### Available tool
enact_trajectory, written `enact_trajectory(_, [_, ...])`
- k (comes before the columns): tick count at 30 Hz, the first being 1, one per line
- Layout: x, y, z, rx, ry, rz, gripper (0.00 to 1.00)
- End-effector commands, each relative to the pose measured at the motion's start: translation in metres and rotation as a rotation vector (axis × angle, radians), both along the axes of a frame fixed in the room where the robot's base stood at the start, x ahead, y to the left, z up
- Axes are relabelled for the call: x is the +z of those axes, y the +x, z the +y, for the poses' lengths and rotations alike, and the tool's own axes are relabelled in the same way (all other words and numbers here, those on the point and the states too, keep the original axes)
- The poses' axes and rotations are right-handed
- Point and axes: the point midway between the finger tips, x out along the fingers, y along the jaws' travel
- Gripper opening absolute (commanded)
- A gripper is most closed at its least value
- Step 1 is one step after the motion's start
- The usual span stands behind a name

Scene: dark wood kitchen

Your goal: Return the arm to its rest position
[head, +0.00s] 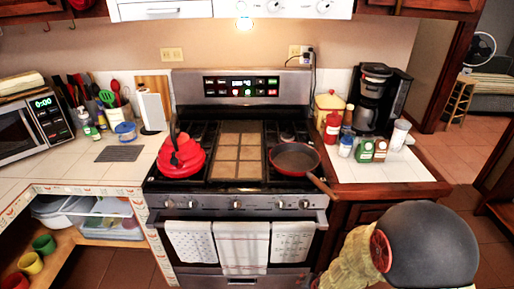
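Part of my arm shows at the lower right of the head view, as a large dark grey rounded housing with a red-ringed joint and a pale yellowish link beside it. It stands in front of the right counter and the stove's right side. My gripper is not in view, so I cannot see whether it holds anything.
The stove (240,203) carries a red kettle (181,158) and a red-rimmed pan (295,158) whose handle juts over the front edge. A coffee maker (372,95), bottles and boxes crowd the right counter (400,172). A microwave (35,123) is at left. Tiled floor is open at right.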

Motion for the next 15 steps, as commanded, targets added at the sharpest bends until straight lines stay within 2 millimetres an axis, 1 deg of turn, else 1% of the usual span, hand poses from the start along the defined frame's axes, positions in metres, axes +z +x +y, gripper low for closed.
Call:
enact_trajectory(1, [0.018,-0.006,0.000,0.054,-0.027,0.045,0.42])
enact_trajectory(2, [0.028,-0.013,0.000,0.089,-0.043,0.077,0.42])
enact_trajectory(5, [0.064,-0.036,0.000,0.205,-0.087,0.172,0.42])
enact_trajectory(8, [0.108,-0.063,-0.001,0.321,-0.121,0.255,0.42])
enact_trajectory(9, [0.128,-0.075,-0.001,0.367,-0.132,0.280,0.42])
enact_trajectory(11, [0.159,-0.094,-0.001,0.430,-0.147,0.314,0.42])
enact_trajectory(12, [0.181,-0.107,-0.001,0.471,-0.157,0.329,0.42])
enact_trajectory(14, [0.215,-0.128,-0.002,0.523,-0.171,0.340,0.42])
enact_trajectory(15, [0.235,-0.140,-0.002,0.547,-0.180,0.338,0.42])
